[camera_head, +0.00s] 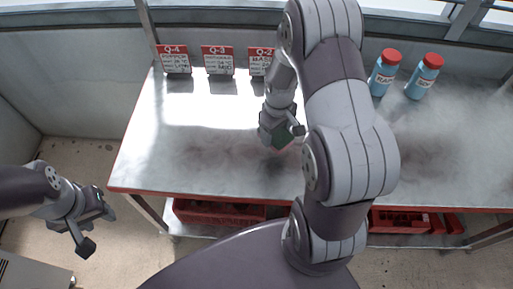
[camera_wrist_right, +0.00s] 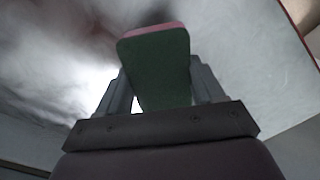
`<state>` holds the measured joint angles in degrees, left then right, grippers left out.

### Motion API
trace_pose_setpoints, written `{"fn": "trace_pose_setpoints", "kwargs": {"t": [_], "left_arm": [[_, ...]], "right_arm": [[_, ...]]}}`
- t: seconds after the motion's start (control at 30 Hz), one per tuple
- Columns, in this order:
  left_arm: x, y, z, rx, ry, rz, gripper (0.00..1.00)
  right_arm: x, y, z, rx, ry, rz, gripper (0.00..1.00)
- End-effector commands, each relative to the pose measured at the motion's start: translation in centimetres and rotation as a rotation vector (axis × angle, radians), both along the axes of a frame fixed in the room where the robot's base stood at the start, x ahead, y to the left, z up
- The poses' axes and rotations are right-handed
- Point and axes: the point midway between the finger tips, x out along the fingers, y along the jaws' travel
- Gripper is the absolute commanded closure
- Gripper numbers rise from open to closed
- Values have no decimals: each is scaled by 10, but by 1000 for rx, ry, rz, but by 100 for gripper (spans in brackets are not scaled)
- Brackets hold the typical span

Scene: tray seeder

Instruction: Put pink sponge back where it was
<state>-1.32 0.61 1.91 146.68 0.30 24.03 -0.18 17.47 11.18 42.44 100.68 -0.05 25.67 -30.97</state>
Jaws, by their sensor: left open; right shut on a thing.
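My right gripper (camera_head: 284,128) is over the middle of the table (camera_head: 190,160). In the right wrist view the right gripper (camera_wrist_right: 160,92) is shut on the sponge (camera_wrist_right: 155,68), with a finger on each side. The sponge's near face is dark green and a pink layer shows along its far edge. In the head view the sponge (camera_head: 283,137) shows as a dark green patch at the fingers, mostly hidden by the gripper. I cannot tell whether it touches the tabletop. My left gripper (camera_head: 98,232) is open and empty, off the table's left end above the floor.
Label stands Q-4 (camera_head: 174,60), Q-3 (camera_head: 219,61) and Q-2 (camera_head: 261,62) stand along the back edge. Two blue bottles with red caps (camera_head: 384,73) (camera_head: 424,77) stand at the back right. Red crates (camera_head: 218,212) sit below the table. The table's left part is clear.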

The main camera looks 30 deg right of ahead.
Motion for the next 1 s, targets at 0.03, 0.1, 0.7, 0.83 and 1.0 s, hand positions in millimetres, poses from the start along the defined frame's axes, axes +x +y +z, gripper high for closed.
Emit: {"fn": "trace_pose_setpoints", "kwargs": {"t": [0.03,0.1,0.7,0.83,1.0], "left_arm": [[0,0,1,0,0,0,57],[0,0,2,0,0,0,57],[0,0,4,0,0,0,57],[0,0,4,0,0,0,57],[0,0,2,0,0,0,57]], "right_arm": [[1,11,-6,0,3,5,61],[5,24,-14,0,3,6,61],[12,51,-72,0,-1,-1,61],[12,51,-72,0,0,-1,61],[12,51,-75,0,-1,-1,23]]}}
